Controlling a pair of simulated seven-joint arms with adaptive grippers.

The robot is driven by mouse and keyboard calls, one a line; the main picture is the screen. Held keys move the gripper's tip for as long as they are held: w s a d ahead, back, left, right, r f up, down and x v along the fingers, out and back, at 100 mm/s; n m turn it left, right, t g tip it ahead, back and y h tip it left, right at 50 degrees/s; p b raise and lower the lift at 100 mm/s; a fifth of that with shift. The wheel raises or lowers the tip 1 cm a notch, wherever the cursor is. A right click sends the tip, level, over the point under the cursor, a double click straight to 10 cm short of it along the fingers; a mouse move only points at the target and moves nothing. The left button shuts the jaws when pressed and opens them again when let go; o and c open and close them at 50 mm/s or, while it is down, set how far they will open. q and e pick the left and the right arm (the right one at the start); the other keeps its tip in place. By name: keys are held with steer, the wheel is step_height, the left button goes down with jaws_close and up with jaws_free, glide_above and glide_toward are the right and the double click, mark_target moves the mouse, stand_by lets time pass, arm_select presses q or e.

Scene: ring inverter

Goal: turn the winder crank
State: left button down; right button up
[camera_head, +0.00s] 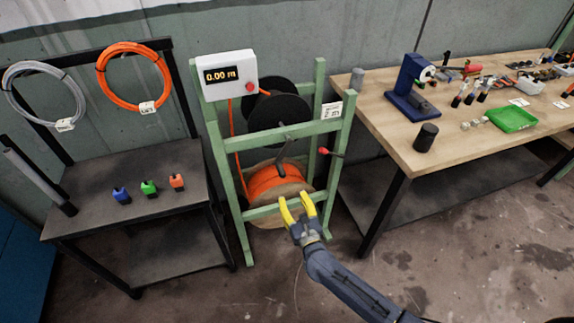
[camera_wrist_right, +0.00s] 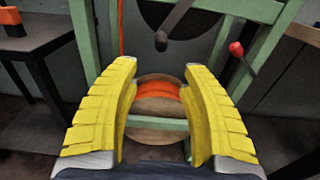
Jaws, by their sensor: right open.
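The winder is a green frame (camera_head: 337,135) holding a spool of orange cable (camera_head: 275,183). A dark grey crank-like arm (camera_head: 283,152) stands at its front, above the orange cable; it shows at the top of the right wrist view (camera_wrist_right: 176,20). A thin lever with a red knob (camera_head: 324,151) sticks out at the frame's right side; the knob also shows in the wrist view (camera_wrist_right: 236,48). I cannot tell which one is the crank handle. My right gripper (camera_head: 297,205), with yellow fingers, is open and empty in front of the frame's lower bar, below both. My left gripper is out of view.
A white meter box (camera_head: 228,75) reading 0.00 m sits on the frame's top left. A dark bench (camera_head: 100,185) with three small coloured pieces stands left. A wooden workbench (camera_head: 385,105) with tools and a green tray (camera_head: 512,118) stands right. The floor in front is clear.

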mark_target(278, 165)
steer(key=shift+m, duration=0.5)
steer(key=x, duration=1.7)
steer(key=shift+w, duration=0.25)
jaws_close()
